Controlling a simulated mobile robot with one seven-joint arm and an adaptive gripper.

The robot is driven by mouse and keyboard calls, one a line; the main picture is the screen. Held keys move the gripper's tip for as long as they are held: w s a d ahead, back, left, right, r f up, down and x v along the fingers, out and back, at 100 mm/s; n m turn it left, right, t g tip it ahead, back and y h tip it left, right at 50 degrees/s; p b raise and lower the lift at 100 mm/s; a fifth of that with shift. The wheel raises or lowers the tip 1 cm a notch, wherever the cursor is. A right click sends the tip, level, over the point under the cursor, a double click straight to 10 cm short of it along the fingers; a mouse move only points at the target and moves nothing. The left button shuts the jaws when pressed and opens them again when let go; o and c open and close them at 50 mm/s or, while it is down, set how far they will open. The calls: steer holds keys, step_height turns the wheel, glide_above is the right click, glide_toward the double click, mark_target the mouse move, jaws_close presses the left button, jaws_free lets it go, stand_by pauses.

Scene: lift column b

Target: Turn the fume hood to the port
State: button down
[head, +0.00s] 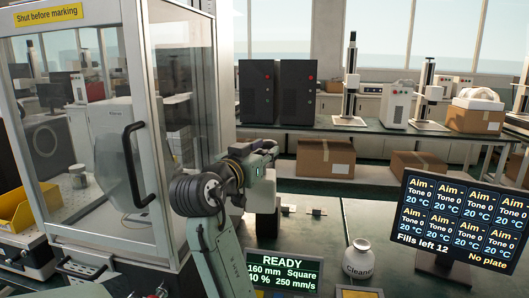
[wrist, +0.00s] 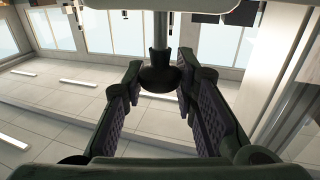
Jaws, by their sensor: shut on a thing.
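In the wrist view my gripper (wrist: 160,72) has its two dark padded fingers closed in on a dark, bell-shaped piece on a thin stem, which appears to be the fume hood (wrist: 158,79). The fingertips hold it from both sides. The stem runs from it toward the top of the picture. In the head view my arm reaches up in the middle, and its own links hide the fingers and the held piece. I cannot pick out the port in either view.
A glazed cabinet (head: 140,125) with a black handle stands close at left. A white bottle (head: 360,258), a READY display (head: 270,273) and a tone screen (head: 455,220) stand at front right. Behind, a bench (head: 350,134) holds dark boxes (head: 279,92) and instruments; cardboard boxes (head: 325,157) sit below.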

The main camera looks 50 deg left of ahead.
steer(key=c, duration=1.3)
jaws_free()
steer(key=shift+s, duration=0.1)
steer(key=v, duration=1.2)
steer(key=shift+c, duration=0.3)
